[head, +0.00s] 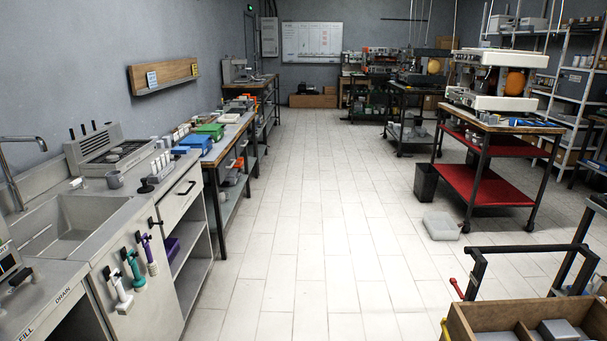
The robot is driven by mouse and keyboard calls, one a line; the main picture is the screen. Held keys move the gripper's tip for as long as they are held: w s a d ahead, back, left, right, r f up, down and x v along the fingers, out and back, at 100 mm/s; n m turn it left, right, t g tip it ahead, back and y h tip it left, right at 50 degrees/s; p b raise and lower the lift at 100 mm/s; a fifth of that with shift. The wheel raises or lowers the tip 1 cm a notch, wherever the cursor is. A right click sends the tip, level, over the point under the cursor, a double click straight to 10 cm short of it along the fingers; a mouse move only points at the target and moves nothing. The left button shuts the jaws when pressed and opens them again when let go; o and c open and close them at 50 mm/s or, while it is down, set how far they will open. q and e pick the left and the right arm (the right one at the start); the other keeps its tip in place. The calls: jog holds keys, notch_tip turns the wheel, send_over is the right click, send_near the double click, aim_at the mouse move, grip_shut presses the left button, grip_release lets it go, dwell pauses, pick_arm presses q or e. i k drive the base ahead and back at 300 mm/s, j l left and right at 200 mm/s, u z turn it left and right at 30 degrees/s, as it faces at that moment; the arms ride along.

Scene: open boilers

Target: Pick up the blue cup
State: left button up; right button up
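I cannot make out a blue cup in the head view. A blue object (196,142), flat and box-like, lies on the workbench farther along the left wall, next to a green box (210,131). It does not look like a cup. Neither of my grippers is in view.
The steel sink (65,225) and counter run along the left wall, with tools hanging in front. A wide tiled aisle (310,220) is free. A black bin (425,182), a pale block (440,226) and a red-shelved cart (487,185) stand right. A wooden crate (465,325) is near right.

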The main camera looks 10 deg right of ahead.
aim_at(513, 121)
jog(key=i+z, duration=0.2)
jog(key=i, duration=0.75)
jog(key=i+j+z, duration=0.2)
jog(key=i, duration=0.75)
jog(key=i+z, duration=0.25)
jog(key=i, duration=0.2)
jog(key=i+z, duration=0.25)
jog(key=i, duration=0.25)
jog(key=i+j+z, duration=0.1)
jog(key=i+z, duration=0.15)
jog(key=i, duration=0.2)
jog(key=i+j+z, duration=0.3)
jog(key=i, duration=0.2)
jog(key=i+l+z, duration=0.2)
jog(key=i+z, duration=1)
jog(key=i+u, duration=0.25)
jog(key=i, duration=0.2)
jog(key=i+l+u, duration=0.3)
jog(key=i, duration=0.15)
jog(key=i+l+u, duration=0.25)
jog(key=i, duration=0.15)
jog(key=j, duration=0.05)
